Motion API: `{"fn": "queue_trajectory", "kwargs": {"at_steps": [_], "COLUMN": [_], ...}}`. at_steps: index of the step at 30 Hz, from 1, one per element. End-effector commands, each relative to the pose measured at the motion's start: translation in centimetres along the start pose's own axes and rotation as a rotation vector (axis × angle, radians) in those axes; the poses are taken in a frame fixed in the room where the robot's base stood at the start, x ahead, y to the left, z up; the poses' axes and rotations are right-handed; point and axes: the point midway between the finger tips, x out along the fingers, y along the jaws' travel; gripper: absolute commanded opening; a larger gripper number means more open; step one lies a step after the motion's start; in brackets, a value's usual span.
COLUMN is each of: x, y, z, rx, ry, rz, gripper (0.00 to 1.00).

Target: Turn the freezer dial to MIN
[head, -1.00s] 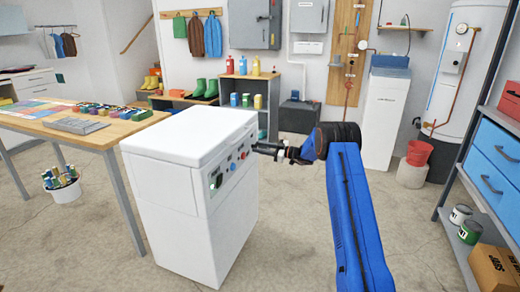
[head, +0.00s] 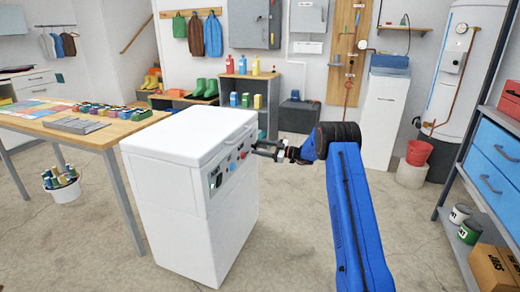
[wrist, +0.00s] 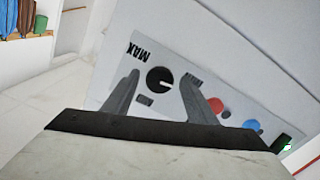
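The freezer (head: 170,215) is a white chest with a control panel on its right-hand face in the head view. In the wrist view the black round dial (wrist: 159,80) has a light mark pointing right. The word MAX (wrist: 139,52) appears upside down at its upper left; a small dark label below it is unreadable. My gripper (head: 258,147) is at the panel's far end in the head view. In the wrist view its two fingers are spread, one on each side of the dial. I cannot tell whether they touch it.
A red knob (wrist: 217,105), a blue knob (wrist: 252,125) and a dark display (wrist: 281,142) sit along the same panel, right of the dial. A wooden table (head: 110,138) stands left of the freezer. The floor right of the freezer is clear.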

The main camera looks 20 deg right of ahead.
Motion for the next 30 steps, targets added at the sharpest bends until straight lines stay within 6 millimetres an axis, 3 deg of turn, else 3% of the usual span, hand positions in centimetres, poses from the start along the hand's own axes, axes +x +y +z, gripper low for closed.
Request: {"fn": "queue_trajectory", "kwargs": {"at_steps": [6,11,30], "x": [-0.2,-1.8,-14.1], "y": [0.1,0.1,0.1], "z": [-0.1,0.0,0.0], "rx": [0.0,0.0,0.0], "ry": [0.001,-0.001,0.0], "rz": [0.001,0.002,0.003], "gripper": [0.52,0.52,0.52]}}
